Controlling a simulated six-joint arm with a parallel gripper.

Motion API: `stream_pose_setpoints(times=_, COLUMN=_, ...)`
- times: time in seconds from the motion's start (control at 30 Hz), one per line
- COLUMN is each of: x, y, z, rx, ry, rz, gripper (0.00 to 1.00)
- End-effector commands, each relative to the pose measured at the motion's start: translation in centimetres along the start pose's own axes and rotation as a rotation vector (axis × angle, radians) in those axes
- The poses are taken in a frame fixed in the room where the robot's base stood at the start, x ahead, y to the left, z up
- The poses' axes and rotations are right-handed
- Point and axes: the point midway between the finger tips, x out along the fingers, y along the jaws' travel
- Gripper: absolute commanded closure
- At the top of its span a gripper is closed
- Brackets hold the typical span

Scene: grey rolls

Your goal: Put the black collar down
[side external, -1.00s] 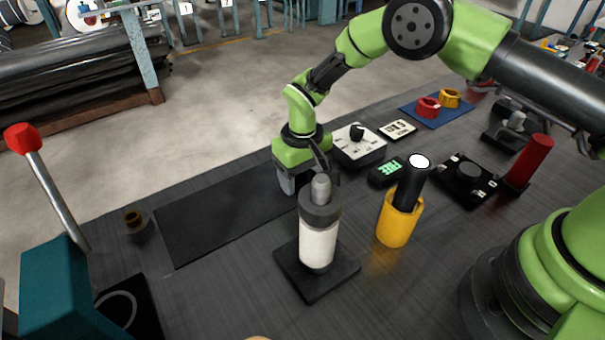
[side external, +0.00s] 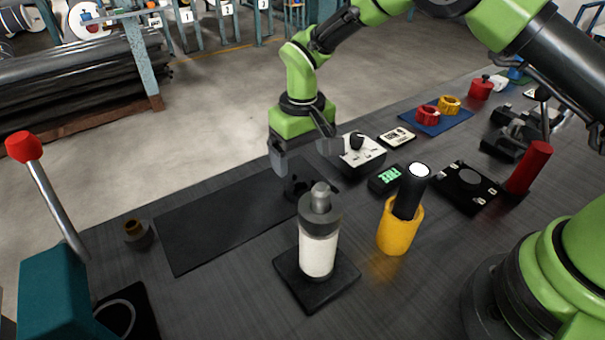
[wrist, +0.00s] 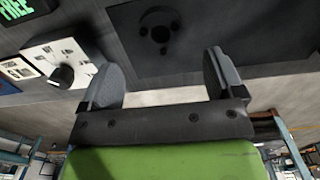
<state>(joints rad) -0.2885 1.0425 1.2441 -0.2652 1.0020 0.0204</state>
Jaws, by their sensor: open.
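The black collar (side external: 297,187) lies on the right end of the dark mat (side external: 215,225), partly hidden by the post stand in front. In the wrist view the collar (wrist: 160,32) is a low black ring with a central hole and small holes around it. My gripper (side external: 303,153) is open and empty above the collar, clear of it. Its two grey fingers (wrist: 163,70) stand wide apart in the wrist view.
A white roll with a grey collar and post (side external: 318,240) stands on a black base just in front. A yellow cup with a black cylinder (side external: 395,228), a small green display (side external: 387,177) and a dial box (side external: 360,152) stand to the right. The mat's left part is clear.

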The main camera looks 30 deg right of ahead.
Motion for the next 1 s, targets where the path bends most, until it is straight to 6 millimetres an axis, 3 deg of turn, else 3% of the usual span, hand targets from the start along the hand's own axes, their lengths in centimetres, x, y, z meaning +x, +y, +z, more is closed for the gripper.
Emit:
stream_pose_setpoints(times=0.2, x=-3.7, y=0.0, z=-0.1, rx=0.0, ry=0.003, rz=-0.001, gripper=0.13)
stream_pose_setpoints(times=0.6, x=-5.8, y=0.3, z=0.1, rx=0.009, ry=0.013, rz=-0.008, gripper=0.13)
stream_pose_setpoints(times=0.67, x=-7.4, y=0.7, z=0.4, rx=0.022, ry=0.033, rz=-0.021, gripper=0.13)
stream_pose_setpoints(times=0.77, x=-11.2, y=1.7, z=1.5, rx=0.054, ry=0.086, rz=-0.052, gripper=0.13)
stream_pose_setpoints(times=0.9, x=-17.1, y=3.8, z=4.8, rx=0.113, ry=0.18, rz=-0.106, gripper=0.13)
stream_pose_setpoints(times=1.0, x=-20.3, y=5.1, z=7.8, rx=0.154, ry=0.25, rz=-0.142, gripper=0.13)
